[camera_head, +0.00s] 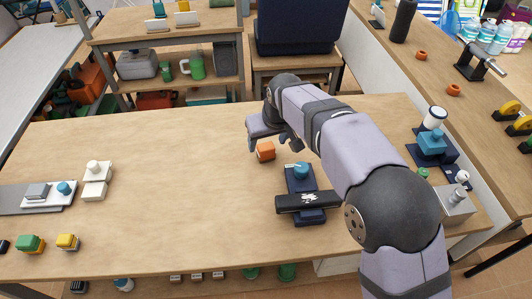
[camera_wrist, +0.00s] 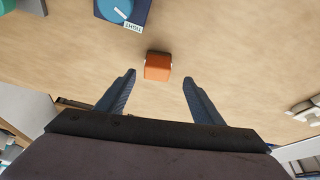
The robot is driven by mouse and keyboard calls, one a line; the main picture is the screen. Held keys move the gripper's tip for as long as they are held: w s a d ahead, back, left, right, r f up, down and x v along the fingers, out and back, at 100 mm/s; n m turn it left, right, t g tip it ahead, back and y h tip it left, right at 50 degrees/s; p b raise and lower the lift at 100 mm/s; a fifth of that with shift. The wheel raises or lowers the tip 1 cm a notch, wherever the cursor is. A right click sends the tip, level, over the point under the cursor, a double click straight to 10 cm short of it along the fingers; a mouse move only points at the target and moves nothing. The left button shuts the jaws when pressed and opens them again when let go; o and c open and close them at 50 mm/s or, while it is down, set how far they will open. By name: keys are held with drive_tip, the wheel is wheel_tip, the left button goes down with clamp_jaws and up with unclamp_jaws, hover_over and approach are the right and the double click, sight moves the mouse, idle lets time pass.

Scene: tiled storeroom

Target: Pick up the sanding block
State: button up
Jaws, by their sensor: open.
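A small orange block (camera_head: 265,151), which I take for the sanding block, lies on the wooden workbench (camera_head: 190,150) near its middle. It also shows in the wrist view (camera_wrist: 157,66), just beyond my fingertips and lined up with the gap between them. My gripper (camera_wrist: 159,78) is open, one finger to each side of that gap, with nothing held. Contact between fingers and block cannot be seen.
A dark blue fixture with a round blue knob (camera_head: 301,170) stands right of the block; its labelled corner shows in the wrist view (camera_wrist: 135,27). White blocks (camera_head: 94,190) and coloured blocks (camera_head: 30,243) sit far left. The bench between is clear.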

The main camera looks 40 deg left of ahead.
sight(266, 147)
drive_tip(key=shift+w+p+x, duration=0.15)
drive_tip(key=shift+p+x, duration=0.2)
drive_tip(key=shift+x, duration=1.4)
drive_tip(key=shift+w+p+x, duration=0.2)
drive_tip(key=shift+p+x, duration=0.1)
drive_tip(key=shift+x, duration=1.4)
drive_tip(key=shift+c, duration=0.2)
drive_tip(key=shift+r, duration=0.1)
drive_tip(key=c, duration=1.1)
drive_tip(key=shift+c, duration=0.2)
wheel_tip(266, 147, up, 10)
